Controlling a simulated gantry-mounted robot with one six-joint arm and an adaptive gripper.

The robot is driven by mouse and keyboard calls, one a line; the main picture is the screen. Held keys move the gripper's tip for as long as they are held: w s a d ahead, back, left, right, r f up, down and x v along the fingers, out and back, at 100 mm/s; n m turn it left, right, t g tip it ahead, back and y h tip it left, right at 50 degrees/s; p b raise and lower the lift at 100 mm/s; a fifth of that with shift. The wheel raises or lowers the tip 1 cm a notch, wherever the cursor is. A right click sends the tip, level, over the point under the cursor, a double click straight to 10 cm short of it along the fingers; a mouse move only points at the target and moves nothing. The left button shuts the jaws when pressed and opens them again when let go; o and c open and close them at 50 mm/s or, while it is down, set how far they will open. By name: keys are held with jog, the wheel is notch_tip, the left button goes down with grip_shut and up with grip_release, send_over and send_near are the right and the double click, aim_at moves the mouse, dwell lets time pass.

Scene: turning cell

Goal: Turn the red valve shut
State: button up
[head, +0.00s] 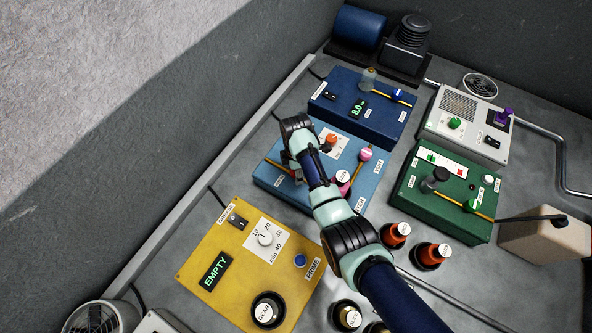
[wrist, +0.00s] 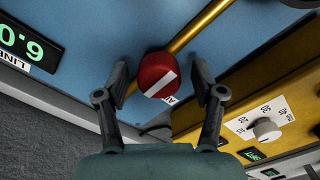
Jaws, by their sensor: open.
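The red valve (wrist: 158,72) is a round red cap with a white bar across its face, on a brass pipe (wrist: 205,27) along the light blue panel. The white bar looks roughly in line with the pipe. My gripper (wrist: 161,80) is open, one finger on each side of the cap, with a gap visible at both sides. In the head view my gripper (head: 297,174) is over the left part of the light blue panel (head: 290,200), and my arm hides most of the valve there.
A yellow panel (head: 215,290) stands nearest, a dark blue panel (head: 385,122) behind, a green panel (head: 415,205) right. Brown bottles (head: 432,255) stand close to my arm.

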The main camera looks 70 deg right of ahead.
jog(key=c, duration=1.1)
jog(key=shift+r, duration=0.1)
jog(key=shift+c, duration=0.2)
jog(key=shift+m+p, duration=0.3)
jog(key=m+p, duration=0.1)
jog(key=m, duration=0.1)
jog(key=shift+r+m+p, duration=0.1)
jog(key=shift+m+p, duration=0.3)
jog(key=m+p, duration=0.2)
jog(key=m, duration=0.8)
jog(key=shift+p, duration=0.4)
jog(key=shift+m, duration=2.2)
